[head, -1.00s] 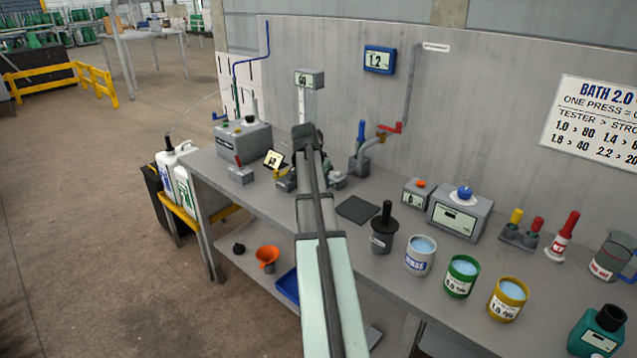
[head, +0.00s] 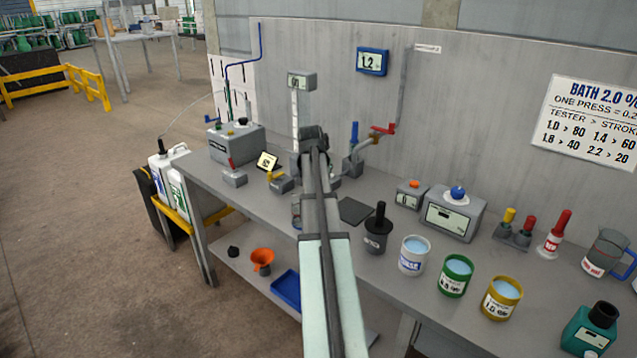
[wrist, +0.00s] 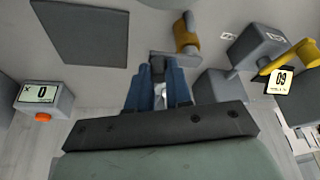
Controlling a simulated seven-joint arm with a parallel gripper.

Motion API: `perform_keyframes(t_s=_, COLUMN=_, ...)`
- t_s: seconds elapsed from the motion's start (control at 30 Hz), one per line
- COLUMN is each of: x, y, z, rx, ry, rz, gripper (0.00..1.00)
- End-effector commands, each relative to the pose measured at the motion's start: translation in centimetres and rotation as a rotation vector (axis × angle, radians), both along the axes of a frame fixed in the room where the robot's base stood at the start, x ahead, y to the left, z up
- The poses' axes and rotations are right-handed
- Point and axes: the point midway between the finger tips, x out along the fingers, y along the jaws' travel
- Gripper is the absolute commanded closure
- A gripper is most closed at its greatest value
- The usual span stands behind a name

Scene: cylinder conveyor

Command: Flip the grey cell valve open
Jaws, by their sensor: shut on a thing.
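In the wrist view my gripper (wrist: 158,75) points down at the bench, its blue fingers close together. A small dark grey part (wrist: 158,66) sits between the fingertips; it appears to be the grey cell valve's handle, mostly hidden by the fingers. Beside it is a grey fitting with a brass-coloured band (wrist: 187,38). A grey block (wrist: 255,43) with a yellow lever (wrist: 285,58) stands to the right; the block also shows in the head view (head: 281,185). In the head view my arm hides the gripper and the valve. Whether the valve is open cannot be told.
A dark mat (head: 355,210) lies right of my arm. A meter with an orange button (head: 410,195) and a black-handled pot (head: 376,232) stand nearby. A red-handled tap pipe (head: 381,130) rises behind.

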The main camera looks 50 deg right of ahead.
Motion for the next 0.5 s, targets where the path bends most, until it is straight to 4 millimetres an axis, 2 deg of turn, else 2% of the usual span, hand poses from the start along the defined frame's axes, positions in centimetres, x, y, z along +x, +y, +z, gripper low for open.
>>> perform_keyframes(t_s=0.1, x=-0.06, y=-0.02, z=-0.04, rx=-0.001, ry=0.002, rz=-0.001, gripper=1.00)
perform_keyframes(t_s=0.13, x=-0.06, y=-0.02, z=-0.04, rx=-0.001, ry=0.002, rz=-0.001, gripper=0.79)
perform_keyframes(t_s=0.3, x=-0.04, y=-0.03, z=-0.03, rx=-0.001, ry=0.001, rz=-0.002, gripper=0.62)
perform_keyframes(t_s=0.4, x=-0.03, y=-0.02, z=-0.02, rx=-0.001, ry=0.001, rz=-0.002, gripper=0.55)
perform_keyframes(t_s=0.5, x=-0.02, y=-0.02, z=-0.02, rx=-0.001, ry=0.001, rz=-0.002, gripper=0.55)
